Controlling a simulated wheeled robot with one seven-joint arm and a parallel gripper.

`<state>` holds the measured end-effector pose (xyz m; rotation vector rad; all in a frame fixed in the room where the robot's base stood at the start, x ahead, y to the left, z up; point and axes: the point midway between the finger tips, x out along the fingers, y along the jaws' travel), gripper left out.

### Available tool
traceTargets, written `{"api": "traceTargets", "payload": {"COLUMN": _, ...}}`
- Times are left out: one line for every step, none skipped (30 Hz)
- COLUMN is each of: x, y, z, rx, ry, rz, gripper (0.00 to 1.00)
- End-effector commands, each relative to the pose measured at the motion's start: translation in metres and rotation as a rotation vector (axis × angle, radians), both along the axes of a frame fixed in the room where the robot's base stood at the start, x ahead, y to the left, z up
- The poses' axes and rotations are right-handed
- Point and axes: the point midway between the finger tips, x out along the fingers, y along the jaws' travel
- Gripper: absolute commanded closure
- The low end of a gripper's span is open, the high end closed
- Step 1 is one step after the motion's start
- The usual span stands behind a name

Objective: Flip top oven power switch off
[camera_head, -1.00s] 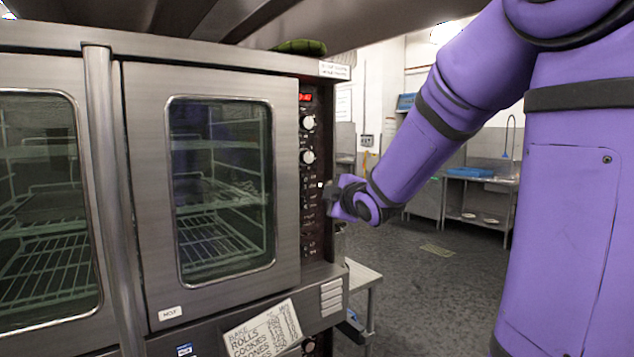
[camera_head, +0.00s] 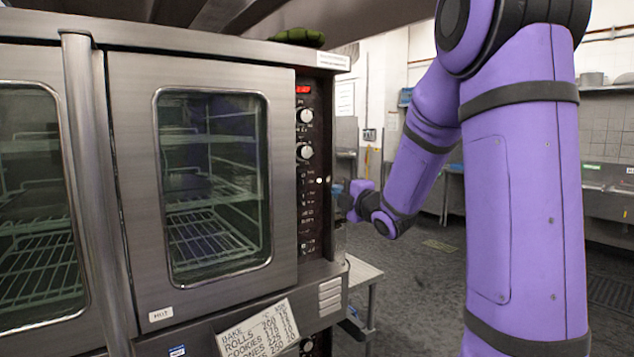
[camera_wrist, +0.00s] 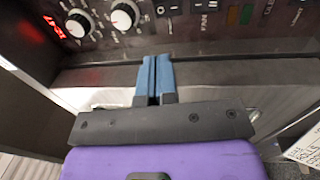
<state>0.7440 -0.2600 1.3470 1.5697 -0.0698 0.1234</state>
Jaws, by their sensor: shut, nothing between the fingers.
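The top oven (camera_head: 205,60) has a dark control panel (camera_head: 312,235) along its right edge. A red display (camera_head: 303,89) and two white knobs (camera_head: 305,115) sit in its upper part, with small switches and labels below. In the wrist view the panel appears sideways, with the display (camera_wrist: 55,25) at the left. A dark rocker switch (camera_wrist: 167,8) shows just beyond the fingertips; whether it is on or off is unclear. My gripper (camera_wrist: 153,60) is shut and empty, its blue fingers pointing at the panel's edge. In the head view my gripper (camera_head: 340,195) is right of the panel.
A paper sign (camera_head: 262,330) hangs below the oven door. A metal side table (camera_head: 362,270) stands low beside the oven, under my arm. Open floor (camera_head: 425,285) lies to the right, with sinks and counters at the back.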

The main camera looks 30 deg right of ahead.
Motion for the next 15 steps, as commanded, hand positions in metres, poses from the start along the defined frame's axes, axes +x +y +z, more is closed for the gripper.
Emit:
{"api": "traceTargets", "payload": {"x": 0.003, "y": 0.000, "z": 0.000, "rx": 0.000, "ry": 0.001, "rz": 0.001, "gripper": 1.00}}
{"api": "traceTargets", "payload": {"x": 0.006, "y": 0.001, "z": 0.000, "rx": 0.000, "ry": 0.001, "rz": 0.001, "gripper": 1.00}}
{"api": "traceTargets", "payload": {"x": 0.010, "y": 0.001, "z": 0.001, "rx": 0.000, "ry": 0.001, "rz": 0.002, "gripper": 1.00}}
{"api": "traceTargets", "payload": {"x": 0.014, "y": 0.001, "z": 0.001, "rx": 0.000, "ry": 0.001, "rz": 0.002, "gripper": 1.00}}
{"api": "traceTargets", "payload": {"x": 0.019, "y": 0.001, "z": 0.002, "rx": 0.000, "ry": 0.001, "rz": 0.002, "gripper": 1.00}}
{"api": "traceTargets", "payload": {"x": 0.025, "y": 0.002, "z": 0.002, "rx": 0.001, "ry": 0.000, "rz": 0.002, "gripper": 1.00}}
{"api": "traceTargets", "payload": {"x": 0.031, "y": 0.002, "z": 0.003, "rx": 0.001, "ry": 0.000, "rz": 0.002, "gripper": 1.00}}
{"api": "traceTargets", "payload": {"x": 0.036, "y": 0.002, "z": 0.004, "rx": 0.000, "ry": 0.001, "rz": 0.002, "gripper": 1.00}}
{"api": "traceTargets", "payload": {"x": 0.044, "y": 0.002, "z": 0.005, "rx": 0.000, "ry": 0.001, "rz": 0.002, "gripper": 1.00}}
{"api": "traceTargets", "payload": {"x": 0.049, "y": 0.002, "z": 0.005, "rx": 0.000, "ry": 0.001, "rz": 0.002, "gripper": 1.00}}
{"api": "traceTargets", "payload": {"x": 0.055, "y": 0.003, "z": 0.006, "rx": 0.001, "ry": 0.000, "rz": 0.002, "gripper": 1.00}}
{"api": "traceTargets", "payload": {"x": 0.062, "y": 0.003, "z": 0.007, "rx": 0.000, "ry": 0.000, "rz": 0.002, "gripper": 1.00}}
{"api": "traceTargets", "payload": {"x": 0.068, "y": 0.003, "z": 0.007, "rx": 0.001, "ry": 0.001, "rz": 0.002, "gripper": 1.00}}
{"api": "traceTargets", "payload": {"x": 0.074, "y": 0.003, "z": 0.008, "rx": 0.000, "ry": 0.000, "rz": 0.002, "gripper": 1.00}}
{"api": "traceTargets", "payload": {"x": 0.081, "y": 0.003, "z": 0.009, "rx": 0.000, "ry": 0.000, "rz": 0.002, "gripper": 1.00}}
